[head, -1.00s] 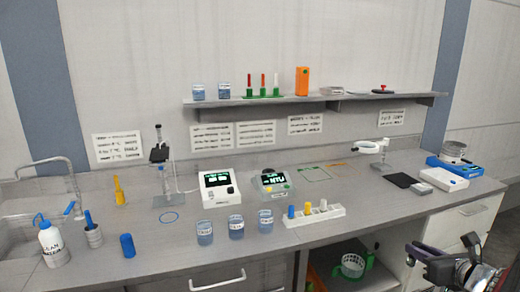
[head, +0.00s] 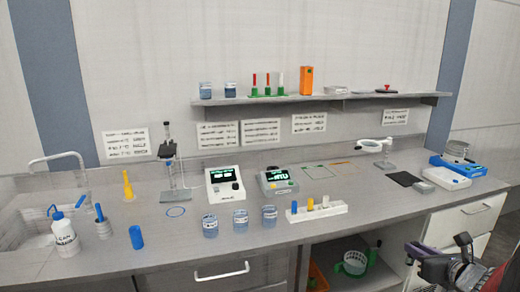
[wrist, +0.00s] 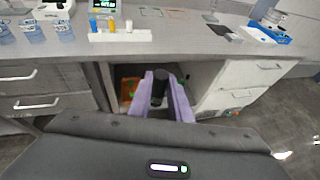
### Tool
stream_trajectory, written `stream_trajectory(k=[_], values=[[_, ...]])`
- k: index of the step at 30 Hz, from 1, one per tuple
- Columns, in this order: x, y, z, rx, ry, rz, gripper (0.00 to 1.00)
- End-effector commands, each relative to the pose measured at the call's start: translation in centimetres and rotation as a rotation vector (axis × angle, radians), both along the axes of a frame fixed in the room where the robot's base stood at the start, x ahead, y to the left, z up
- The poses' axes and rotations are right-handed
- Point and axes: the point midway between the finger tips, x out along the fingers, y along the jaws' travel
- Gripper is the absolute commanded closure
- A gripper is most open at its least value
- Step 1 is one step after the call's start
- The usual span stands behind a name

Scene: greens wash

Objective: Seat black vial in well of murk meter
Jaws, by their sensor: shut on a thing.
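My gripper (wrist: 163,98) is shut on the black vial (wrist: 158,88). In the wrist view the dark vial stands between the two purple fingers, in front of the bench's open shelf space. In the head view the murk meter (head: 278,181), a grey box with a green NTU display, sits on the bench right of a white meter. Its well is too small to make out. My gripper is at the lower right of the head view, in front of the bench and well away from the meter.
Three labelled beakers (head: 240,219) stand in front of the meters. A white rack (head: 330,209) with blue, yellow and white-topped vials is right of them. A white meter (head: 224,184) is beside the murk meter. The bench front edge lies between my gripper and these things.

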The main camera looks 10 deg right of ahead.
Motion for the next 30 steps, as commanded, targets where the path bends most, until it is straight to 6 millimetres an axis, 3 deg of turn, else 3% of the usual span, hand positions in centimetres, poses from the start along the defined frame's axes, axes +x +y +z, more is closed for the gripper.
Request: stream_trajectory(k=[5,14,30], values=[[2.0,2.4,-1.0,0.002,0.001,0.022,1.0],[6.1,8.7,-3.3,0.003,0.002,0.084,1.0],[10.7,22.0,-7.2,0.002,0.001,0.237,1.0]])
